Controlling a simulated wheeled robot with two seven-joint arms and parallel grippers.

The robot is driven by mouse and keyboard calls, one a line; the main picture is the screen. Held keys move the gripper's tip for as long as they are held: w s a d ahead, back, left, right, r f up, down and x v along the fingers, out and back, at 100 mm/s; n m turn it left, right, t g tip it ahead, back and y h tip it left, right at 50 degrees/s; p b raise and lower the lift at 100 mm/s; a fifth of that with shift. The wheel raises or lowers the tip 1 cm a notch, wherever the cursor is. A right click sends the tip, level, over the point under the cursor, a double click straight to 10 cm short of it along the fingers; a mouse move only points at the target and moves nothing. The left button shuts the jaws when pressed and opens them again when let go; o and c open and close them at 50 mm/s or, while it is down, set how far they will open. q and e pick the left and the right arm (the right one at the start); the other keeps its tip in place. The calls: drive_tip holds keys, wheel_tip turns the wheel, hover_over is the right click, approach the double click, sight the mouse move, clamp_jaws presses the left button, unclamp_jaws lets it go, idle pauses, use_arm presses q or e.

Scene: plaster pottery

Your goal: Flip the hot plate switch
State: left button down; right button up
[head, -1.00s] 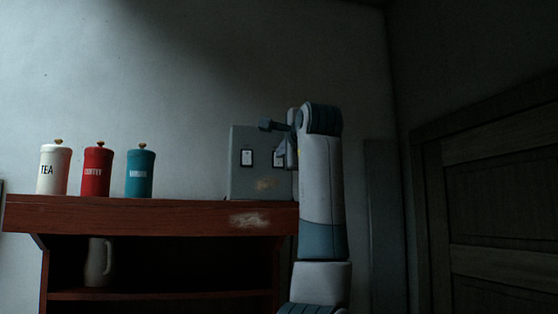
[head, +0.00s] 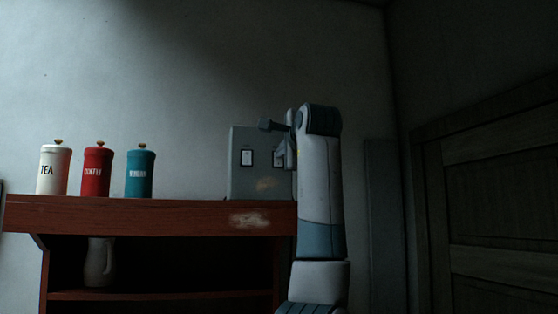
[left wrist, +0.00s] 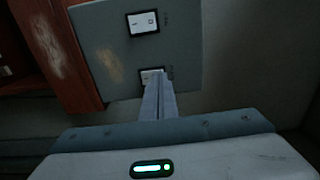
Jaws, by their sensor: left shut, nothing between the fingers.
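A grey panel (head: 262,180) stands on the red-brown shelf against the wall, with two switches. The left switch (head: 246,158) is clear in the head view. The right switch (head: 279,158) is beside my left gripper (head: 287,150) and partly hidden by it. In the left wrist view the panel (left wrist: 185,50) shows one switch (left wrist: 142,22) farther off and the other (left wrist: 152,74) right at the tips of my shut, empty left gripper (left wrist: 153,76). The fingers cover part of that switch; I cannot tell whether they touch it. The switch labels are too small to read. My right gripper is not in view.
White (head: 53,172), red (head: 96,172) and teal (head: 140,174) canisters stand on the shelf (head: 150,214), left of the panel. A pale jug (head: 98,262) is on the lower shelf. A dark wooden door (head: 500,210) is at the right.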

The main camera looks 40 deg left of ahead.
use_arm(q)
drive_tip(key=shift+w+a, duration=0.15)
idle(0.5)
drive_tip(key=b+v, duration=0.4)
drive_tip(key=v, duration=0.3)
idle(0.5)
idle(0.5)
